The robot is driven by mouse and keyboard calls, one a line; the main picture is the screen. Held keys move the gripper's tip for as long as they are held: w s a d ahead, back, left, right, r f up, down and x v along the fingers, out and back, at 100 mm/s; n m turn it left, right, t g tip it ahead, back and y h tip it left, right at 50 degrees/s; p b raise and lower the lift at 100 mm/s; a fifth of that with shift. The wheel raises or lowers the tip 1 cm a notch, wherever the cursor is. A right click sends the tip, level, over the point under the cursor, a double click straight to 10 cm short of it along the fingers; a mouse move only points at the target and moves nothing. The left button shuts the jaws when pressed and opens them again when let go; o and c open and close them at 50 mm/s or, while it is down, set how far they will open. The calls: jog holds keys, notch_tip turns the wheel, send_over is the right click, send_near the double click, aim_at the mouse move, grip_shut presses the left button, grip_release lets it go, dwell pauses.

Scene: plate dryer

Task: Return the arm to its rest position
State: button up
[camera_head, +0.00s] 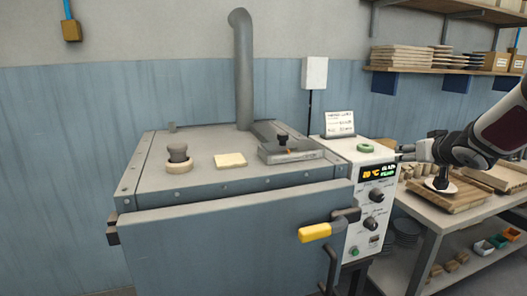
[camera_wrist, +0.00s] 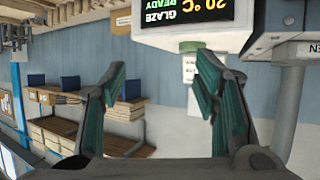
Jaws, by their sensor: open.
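My gripper (camera_head: 407,152) is at the right in the head view, beside the control panel (camera_head: 371,200) and above the side table. In the wrist view my gripper (camera_wrist: 158,85) shows two dark green fingers spread wide apart with nothing between them. The arm reaches in from the right edge. The grey dryer (camera_head: 230,245) fills the middle of the head view, with its front panel closed and a yellow-tipped handle (camera_head: 315,232) at its right. The panel's display (camera_wrist: 185,12) reads 20 °C, GLAZE READY in the wrist view.
A side table (camera_head: 420,212) with wooden boards (camera_head: 445,195) and small blocks stands below my arm. Wall shelves (camera_head: 430,70) with stacked boards are behind. A vertical pipe (camera_head: 243,70) rises from behind the dryer.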

jog(key=s+a+r+m+g+h, duration=0.15)
jog(key=s+a, duration=0.25)
jog(key=s, duration=0.5)
jog(key=s+a+r+n+g+h, duration=0.1)
jog(key=s+a+r+g, duration=0.1)
jog(key=s+a, duration=0.45)
jog(key=s+a+f+n+g+y, duration=0.1)
jog(key=s+a+f, duration=0.3)
jog(key=s, duration=0.8)
jog(key=s+a+f+n+g+y, duration=0.1)
jog(key=s+a+f+g+y, duration=0.2)
jog(key=s+a, duration=0.4)
jog(key=s+f+g, duration=0.1)
jog(key=s, duration=0.4)
jog(key=shift+s, duration=0.3)
jog(key=shift+c, duration=0.5)
